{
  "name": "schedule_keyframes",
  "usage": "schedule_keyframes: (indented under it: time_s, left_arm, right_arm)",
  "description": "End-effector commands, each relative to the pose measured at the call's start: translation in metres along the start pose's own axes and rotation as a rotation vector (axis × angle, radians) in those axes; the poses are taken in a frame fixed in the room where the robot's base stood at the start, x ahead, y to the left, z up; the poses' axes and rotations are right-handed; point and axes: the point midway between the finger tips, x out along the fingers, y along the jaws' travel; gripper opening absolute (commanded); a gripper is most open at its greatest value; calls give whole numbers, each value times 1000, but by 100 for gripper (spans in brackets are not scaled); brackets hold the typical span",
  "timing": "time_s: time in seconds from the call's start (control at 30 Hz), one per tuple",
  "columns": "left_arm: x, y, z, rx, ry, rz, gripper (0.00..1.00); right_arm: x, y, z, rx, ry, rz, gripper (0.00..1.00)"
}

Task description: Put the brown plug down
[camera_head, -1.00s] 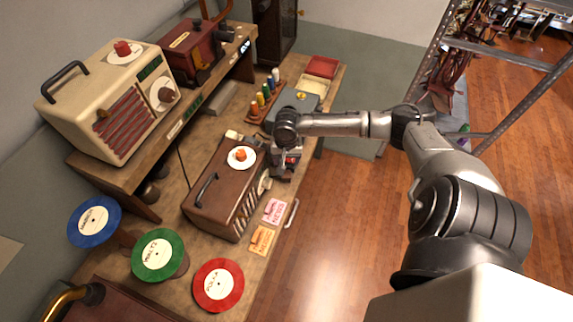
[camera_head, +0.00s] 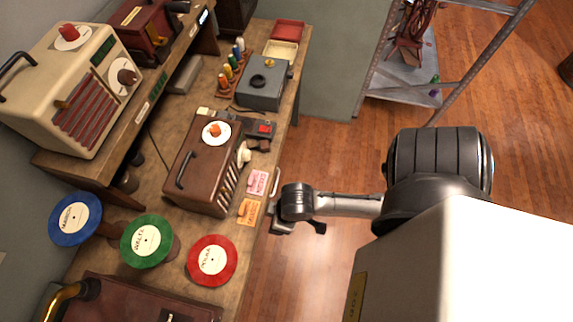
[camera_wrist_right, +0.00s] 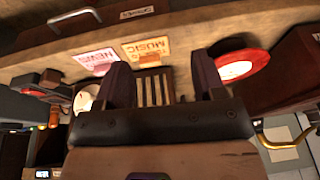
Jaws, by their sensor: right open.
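A small dark brown block that looks like the brown plug (camera_head: 263,146) lies on the bench beside the dark power strip with a red switch (camera_head: 263,129), behind the brown radio (camera_head: 203,165). At this size I cannot tell whether it touches the strip. My right gripper (camera_head: 300,228) is off the bench's right edge, over the floor, and well apart from the plug. In the right wrist view the two fingers of the right gripper (camera_wrist_right: 163,72) are spread with nothing between them. My left gripper is not in view.
Pink (camera_head: 257,182) and orange (camera_head: 248,211) cards sit at the bench edge near a metal handle (camera_head: 275,183). Blue, green and red (camera_head: 212,260) discs stand in front. A grey box (camera_head: 265,90) and thread spools stand behind.

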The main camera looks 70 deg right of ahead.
Motion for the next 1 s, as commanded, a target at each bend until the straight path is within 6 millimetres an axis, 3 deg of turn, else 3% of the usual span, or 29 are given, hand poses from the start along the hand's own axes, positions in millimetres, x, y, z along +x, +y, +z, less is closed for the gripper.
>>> schedule_keyframes:
  time_s: [0.23,0.7,0.87,1.0]
  left_arm:
    - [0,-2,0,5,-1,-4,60]
    - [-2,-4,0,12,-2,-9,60]
    - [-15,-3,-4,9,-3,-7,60]
    - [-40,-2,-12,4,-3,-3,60]
  right_arm:
    - [-26,-9,16,-75,26,56,63]
    - [-31,-9,17,-89,27,67,63]
    - [-44,-10,13,-89,27,67,63]
    - [-69,-12,6,-89,26,66,63]
